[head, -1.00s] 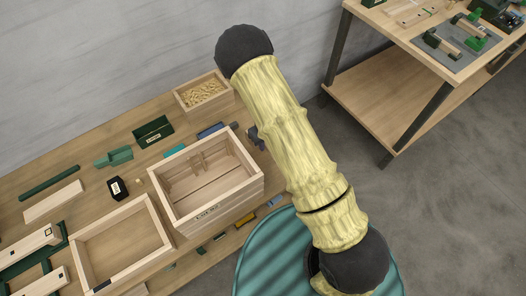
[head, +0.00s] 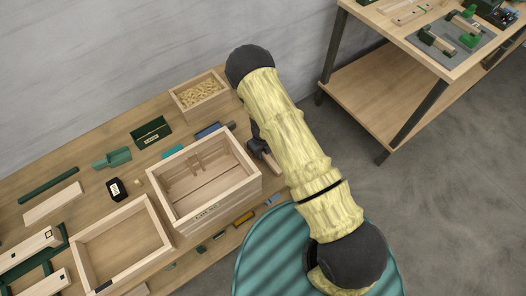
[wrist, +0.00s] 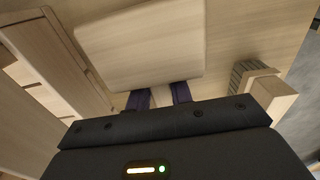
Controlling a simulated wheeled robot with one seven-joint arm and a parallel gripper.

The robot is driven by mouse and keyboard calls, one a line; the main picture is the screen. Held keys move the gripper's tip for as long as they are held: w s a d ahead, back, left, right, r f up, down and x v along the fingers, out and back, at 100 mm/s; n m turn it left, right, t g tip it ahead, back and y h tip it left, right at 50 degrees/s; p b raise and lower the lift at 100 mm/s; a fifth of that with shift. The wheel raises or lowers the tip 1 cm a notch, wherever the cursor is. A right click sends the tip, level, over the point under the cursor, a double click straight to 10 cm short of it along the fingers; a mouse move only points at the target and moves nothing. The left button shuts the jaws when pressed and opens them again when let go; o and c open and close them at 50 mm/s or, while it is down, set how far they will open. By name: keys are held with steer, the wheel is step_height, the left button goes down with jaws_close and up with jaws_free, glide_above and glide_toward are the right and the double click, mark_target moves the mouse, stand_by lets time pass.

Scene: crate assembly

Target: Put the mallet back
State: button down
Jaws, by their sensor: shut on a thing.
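My gripper shows in the wrist view (wrist: 159,97), its two dark fingers close together at a large pale wooden block, which I take to be the head of the mallet (wrist: 140,45). It is shut on the mallet; the block hides most of the grip. In the head view my pale yellow arm reaches over the right end of the workbench and hides most of the gripper. A dark piece with a wooden bar (head: 271,161) shows beside the arm, right of the crate; I cannot tell whether it is part of the mallet.
An open wooden crate (head: 249,188) stands just left of the arm. A box of pale pegs (head: 184,107) is behind it, with a blue tool (head: 208,131) between. A lower frame (head: 78,244) and green parts lie left. A second table (head: 372,20) stands upper right across open floor.

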steer(key=shift+r, duration=0.1)
steer(key=c, duration=1.3)
jaws_free()
steer(key=shift+o, duration=0.2)
step_height(320, 180, up, 12)
steer(key=b, duration=0.1)
steer(key=shift+b, duration=0.3)
steer(key=shift+w+a, duration=0.1)
steer(key=shift+w, duration=0.05)
